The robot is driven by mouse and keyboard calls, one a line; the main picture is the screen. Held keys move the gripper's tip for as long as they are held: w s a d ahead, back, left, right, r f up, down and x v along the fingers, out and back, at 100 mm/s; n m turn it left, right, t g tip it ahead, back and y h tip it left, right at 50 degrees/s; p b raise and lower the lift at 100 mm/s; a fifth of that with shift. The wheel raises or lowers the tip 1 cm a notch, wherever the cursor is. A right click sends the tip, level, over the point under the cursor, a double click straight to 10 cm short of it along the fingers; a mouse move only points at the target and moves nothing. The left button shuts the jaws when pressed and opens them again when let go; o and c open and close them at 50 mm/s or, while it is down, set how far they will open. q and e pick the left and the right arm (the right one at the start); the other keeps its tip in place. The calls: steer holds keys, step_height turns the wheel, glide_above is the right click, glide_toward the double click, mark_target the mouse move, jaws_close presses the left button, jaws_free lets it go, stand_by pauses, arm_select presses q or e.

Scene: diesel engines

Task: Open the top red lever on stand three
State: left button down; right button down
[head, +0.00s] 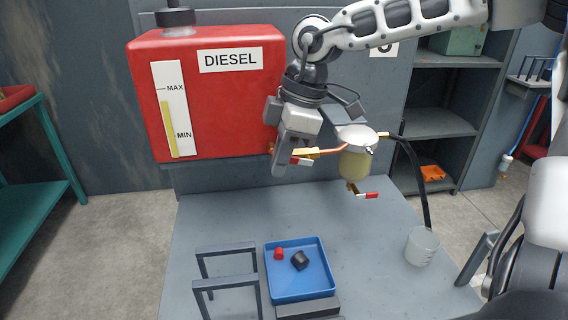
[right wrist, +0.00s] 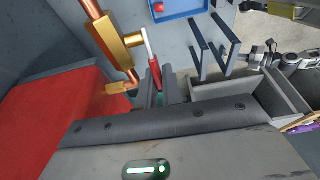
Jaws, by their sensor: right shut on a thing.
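The top red lever (head: 301,161) sits on the brass valve (head: 318,152) in the line between the red diesel tank (head: 220,95) and the filter bowl (head: 355,163). My right gripper (head: 281,163) is shut on this lever. In the right wrist view the lever's red grip (right wrist: 155,73) runs down between the fingertips (right wrist: 160,97), and its pale stem meets the brass valve body (right wrist: 117,42). The fingers hide part of the grip. A lower red lever (head: 368,195) hangs under the filter bowl, apart from the gripper. My left gripper is not seen in the head view.
A blue tray (head: 330,284) with a red and a black part lies on the grey bench (head: 210,225). A dark frame (head: 225,283) stands left of it. A clear beaker (head: 422,246) holds the end of a black hose (head: 417,180). The bench's middle is clear.

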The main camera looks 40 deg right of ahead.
steer(key=shift+w+a+f+g+h+b, duration=0.15)
steer(key=shift+f+g+h+b, duration=0.4)
steer(key=shift+h+b, duration=0.45)
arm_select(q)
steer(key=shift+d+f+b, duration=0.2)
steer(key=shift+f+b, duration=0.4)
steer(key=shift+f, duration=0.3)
arm_select(e)
steer(key=shift+f+h, duration=0.1)
steer(key=shift+h, duration=0.2)
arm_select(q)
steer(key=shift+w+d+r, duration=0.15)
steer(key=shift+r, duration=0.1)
arm_select(e)
steer(key=shift+g, duration=0.25)
steer(key=c, duration=1.6)
jaws_free()
steer(key=shift+o, duration=0.2)
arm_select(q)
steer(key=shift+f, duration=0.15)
